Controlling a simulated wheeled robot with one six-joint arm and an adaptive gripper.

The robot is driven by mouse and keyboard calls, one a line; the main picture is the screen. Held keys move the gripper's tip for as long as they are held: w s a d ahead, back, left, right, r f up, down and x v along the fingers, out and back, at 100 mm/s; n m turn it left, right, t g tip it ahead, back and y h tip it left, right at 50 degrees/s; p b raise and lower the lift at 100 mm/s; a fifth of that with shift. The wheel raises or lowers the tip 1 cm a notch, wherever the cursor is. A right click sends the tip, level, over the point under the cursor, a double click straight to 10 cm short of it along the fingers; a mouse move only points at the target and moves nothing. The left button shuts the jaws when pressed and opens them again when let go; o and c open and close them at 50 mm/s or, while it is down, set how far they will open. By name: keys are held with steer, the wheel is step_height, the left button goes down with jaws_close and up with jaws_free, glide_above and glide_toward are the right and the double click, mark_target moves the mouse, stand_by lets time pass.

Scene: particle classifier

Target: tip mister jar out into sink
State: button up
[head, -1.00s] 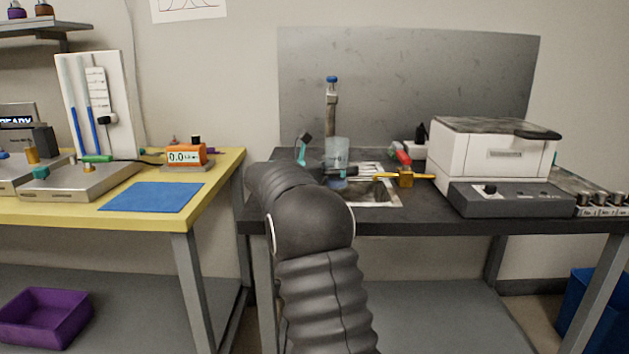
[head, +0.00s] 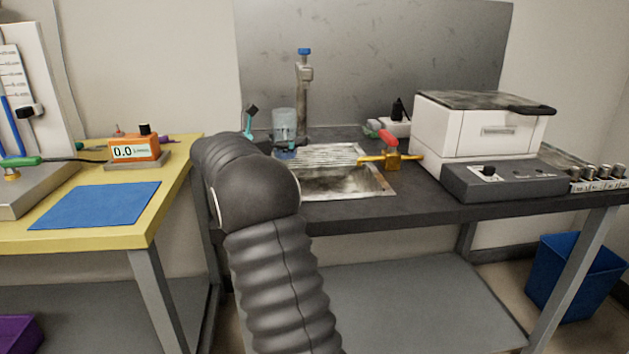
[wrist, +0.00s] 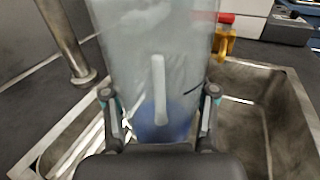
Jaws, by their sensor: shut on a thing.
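The mister jar (wrist: 155,50) is a tall, clear container with a bluish patch low inside it. In the wrist view my gripper (wrist: 160,105) is shut on it, one finger on each side, and it looks upright. In the head view the jar (head: 284,122) shows beyond my dark arm, near the sink's left back side; my arm hides most of my gripper there. The steel sink (head: 385,185) is set in the dark bench, with a ribbed drainer at its back. In the wrist view the sink basin (wrist: 285,85) lies behind and below the jar.
A faucet post (head: 303,95) stands behind the sink. A brass valve with a red handle (head: 391,157) is at the sink's right rim. A white box machine (head: 470,130) stands further right. A yellow table (head: 165,195) with a blue mat (head: 100,205) is at left.

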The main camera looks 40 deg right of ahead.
steer(key=shift+s+r+m, duration=0.1)
steer(key=shift+r+m, duration=0.05)
steer(key=shift+m, duration=0.15)
steer(key=shift+s+r+m, duration=0.2)
steer(key=shift+m, duration=0.5)
steer(key=shift+s+f+m+y, duration=0.3)
steer(key=shift+f+m, duration=0.1)
steer(key=shift+m, duration=0.5)
steer(key=shift+s+r+m+t, duration=0.3)
steer(key=shift+r+m, duration=0.1)
steer(key=shift+m, duration=0.3)
steer(key=shift+s+f+m, duration=0.15)
steer(key=shift+s+m, duration=0.25)
steer(key=shift+m, duration=0.4)
steer(key=shift+f+m, duration=0.3)
steer(key=shift+m, duration=0.6)
steer(key=shift+w+f+m, duration=0.1)
steer(key=shift+w+m, duration=0.1)
steer(key=shift+m, duration=0.2)
steer(key=shift+w+f+m+t+b, duration=0.1)
steer(key=shift+m+t+b, duration=0.2)
steer(key=shift+m+b, duration=0.1)
steer(key=shift+w+f+m+t+y+b, duration=0.15)
steer(key=shift+m+b, duration=0.6)
steer(key=shift+b, duration=0.75)
steer(key=shift+s+f+m+t+y+b, duration=0.1)
steer(key=shift+f+m+t+y+b, duration=0.1)
steer(key=shift+m+b, duration=0.9)
